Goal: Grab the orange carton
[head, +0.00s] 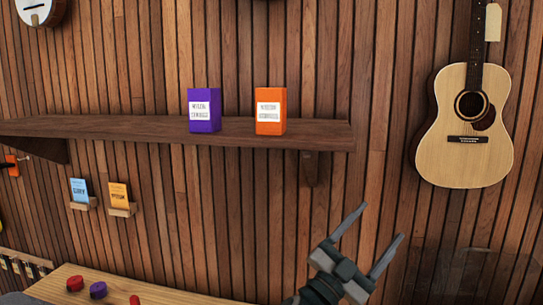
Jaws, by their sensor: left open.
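The orange carton (271,123) stands upright near the right end of a wooden wall shelf (325,131). It has a white label on its front, with lettering too small to read surely. My left gripper (374,234) is open and empty, below and to the right of the shelf end, apart from the carton. Its two fingers point up. My right gripper does not show.
A purple carton (204,110) stands on the shelf left of the orange one. A guitar (461,155) hangs on the slatted wall at right. Below, small card holders (121,209) are on the wall, and a wooden table (127,284) bears red and purple round pieces.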

